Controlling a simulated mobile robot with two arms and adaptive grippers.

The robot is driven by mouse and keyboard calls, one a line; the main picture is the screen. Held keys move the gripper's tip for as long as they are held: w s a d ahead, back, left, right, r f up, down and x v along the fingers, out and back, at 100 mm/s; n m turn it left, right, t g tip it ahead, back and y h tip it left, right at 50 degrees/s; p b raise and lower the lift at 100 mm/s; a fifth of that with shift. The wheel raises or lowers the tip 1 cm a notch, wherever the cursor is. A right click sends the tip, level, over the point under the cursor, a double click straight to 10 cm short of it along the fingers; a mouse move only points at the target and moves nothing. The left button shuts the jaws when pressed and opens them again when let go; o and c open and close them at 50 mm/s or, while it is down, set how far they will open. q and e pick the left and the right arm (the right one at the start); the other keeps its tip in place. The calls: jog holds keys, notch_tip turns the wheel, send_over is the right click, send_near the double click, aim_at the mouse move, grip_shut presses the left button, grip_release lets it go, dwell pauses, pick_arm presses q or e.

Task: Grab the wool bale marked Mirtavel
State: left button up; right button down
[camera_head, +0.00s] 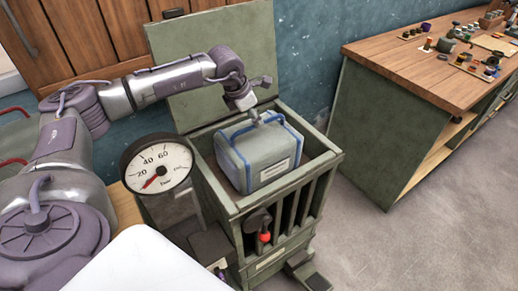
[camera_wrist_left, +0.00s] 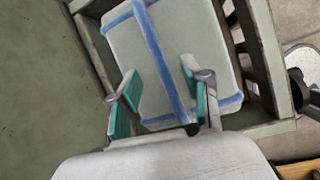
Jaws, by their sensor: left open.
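A grey-blue wool bale (camera_head: 262,160) with blue straps sits inside the open green slatted box (camera_head: 328,158). A pale label (camera_head: 274,171) is on its front face; its lettering is too small to read. My left gripper (camera_head: 253,113) is over the top rear of the bale. In the left wrist view my left gripper (camera_wrist_left: 160,76) is open, with teal pads on either side of a blue strap (camera_wrist_left: 155,45) across the bale (camera_wrist_left: 188,38). I cannot tell whether the pads touch the bale. My right gripper is not in view.
The green lid (camera_head: 205,60) stands raised behind the box. A round pressure gauge (camera_head: 157,163) is at its left and a red-knobbed lever (camera_head: 264,237) on its front. A workbench (camera_head: 425,65) with small items stands at right. Floor between them is clear.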

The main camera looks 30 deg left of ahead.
aim_at(259, 146)
pick_arm(q)
jog(key=p+x, duration=0.2)
jog(key=shift+w+f, duration=0.1)
jog(key=shift+f, duration=0.2)
jog(key=shift+x, duration=1.15)
jog(key=shift+w+f, duration=0.1)
jog(key=shift+f, duration=0.15)
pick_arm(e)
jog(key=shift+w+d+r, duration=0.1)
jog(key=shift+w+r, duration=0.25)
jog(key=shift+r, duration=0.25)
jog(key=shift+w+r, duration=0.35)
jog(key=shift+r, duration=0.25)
pick_arm(q)
jog(key=shift+f, duration=0.25)
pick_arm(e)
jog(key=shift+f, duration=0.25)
pick_arm(q)
jog(key=shift+c, duration=0.3)
grip_shut()
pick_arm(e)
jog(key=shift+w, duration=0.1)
